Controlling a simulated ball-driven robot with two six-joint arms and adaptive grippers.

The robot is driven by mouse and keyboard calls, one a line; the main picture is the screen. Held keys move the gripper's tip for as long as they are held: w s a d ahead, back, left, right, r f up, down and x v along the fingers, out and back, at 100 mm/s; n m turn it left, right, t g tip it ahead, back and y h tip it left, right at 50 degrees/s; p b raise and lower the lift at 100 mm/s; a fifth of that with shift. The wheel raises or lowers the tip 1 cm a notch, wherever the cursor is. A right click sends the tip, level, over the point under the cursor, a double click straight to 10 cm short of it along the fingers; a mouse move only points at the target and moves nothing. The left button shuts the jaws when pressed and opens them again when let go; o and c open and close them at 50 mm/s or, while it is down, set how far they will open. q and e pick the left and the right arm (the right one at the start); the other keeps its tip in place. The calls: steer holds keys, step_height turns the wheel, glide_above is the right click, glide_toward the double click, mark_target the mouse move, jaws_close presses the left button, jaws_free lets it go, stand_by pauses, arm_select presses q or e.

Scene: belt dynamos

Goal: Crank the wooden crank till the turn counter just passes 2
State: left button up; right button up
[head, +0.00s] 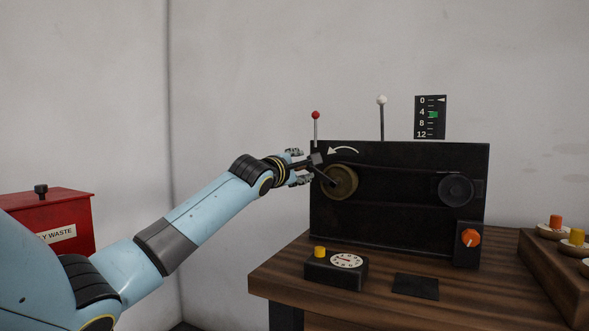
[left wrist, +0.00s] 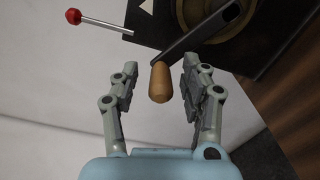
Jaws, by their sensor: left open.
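The black dynamo box (head: 400,222) stands on the wooden table. Its brass wheel (head: 342,182) carries a dark crank arm (head: 326,177), which also shows in the left wrist view (left wrist: 205,38). The wooden crank handle (left wrist: 161,82) stands between the fingers of my left gripper (left wrist: 160,88), which is open with a gap on both sides. In the head view my left gripper (head: 304,168) is at the box's left edge and hides the handle. A scale plate (head: 430,117) reads 0, 4, 8, 12, with a white pointer at 0 and a green mark near 4. My right gripper is not in view.
A red-tipped lever (head: 315,127) and a white-tipped lever (head: 381,117) rise from the box. An orange knob (head: 470,237), a small dial box (head: 337,267) and a black pad (head: 416,286) are at the front. A wooden tray (head: 556,262) is at right, a red waste bin (head: 66,217) at left.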

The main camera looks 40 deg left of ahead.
arm_select(q)
steer(key=v, duration=1.2)
steer(key=shift+f, duration=0.15)
stand_by(0.6)
